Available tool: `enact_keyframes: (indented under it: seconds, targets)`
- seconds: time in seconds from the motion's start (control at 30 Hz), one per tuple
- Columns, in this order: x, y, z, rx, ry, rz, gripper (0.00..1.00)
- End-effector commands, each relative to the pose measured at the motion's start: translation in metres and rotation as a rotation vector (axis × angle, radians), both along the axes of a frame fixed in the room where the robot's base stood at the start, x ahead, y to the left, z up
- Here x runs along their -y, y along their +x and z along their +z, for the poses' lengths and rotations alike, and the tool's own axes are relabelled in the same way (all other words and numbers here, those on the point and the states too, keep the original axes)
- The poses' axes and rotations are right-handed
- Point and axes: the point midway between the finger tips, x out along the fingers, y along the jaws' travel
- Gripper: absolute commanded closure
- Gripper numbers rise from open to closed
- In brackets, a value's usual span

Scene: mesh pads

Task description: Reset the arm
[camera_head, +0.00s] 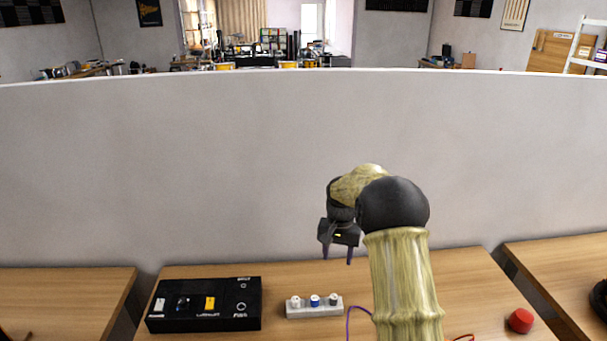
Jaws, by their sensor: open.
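My gripper (337,254) hangs above the middle table, pointing down, with its two thin dark fingers apart and nothing seen between them. My arm rises from the bottom right of centre and bends over at a black joint. The gripper is clear of the table top, above and a little right of a pale grey block.
The wooden table (275,271) holds a black box (225,318) with switches, a pale block (313,311) with several knobs, a red round object (521,320), and purple (352,312) and red wires. A grey partition (180,170) stands behind. Other tables flank it.

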Motion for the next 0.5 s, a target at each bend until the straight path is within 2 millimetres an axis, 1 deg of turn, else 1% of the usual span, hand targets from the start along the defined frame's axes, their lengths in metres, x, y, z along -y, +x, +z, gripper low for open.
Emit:
enact_keyframes:
  seconds: [0.07, 0.17, 0.37, 0.47, 0.5]
  targets:
    - [0.000, -0.007, 0.005, 0.007, -0.001, 0.011, 0.51]
    - [-0.001, -0.024, 0.014, 0.023, -0.002, 0.039, 0.51]
    - [-0.001, -0.077, 0.033, 0.072, -0.006, 0.120, 0.51]
    - [-0.001, -0.107, 0.041, 0.097, -0.010, 0.161, 0.51]
    - [-0.001, -0.119, 0.043, 0.107, -0.012, 0.177, 0.51]
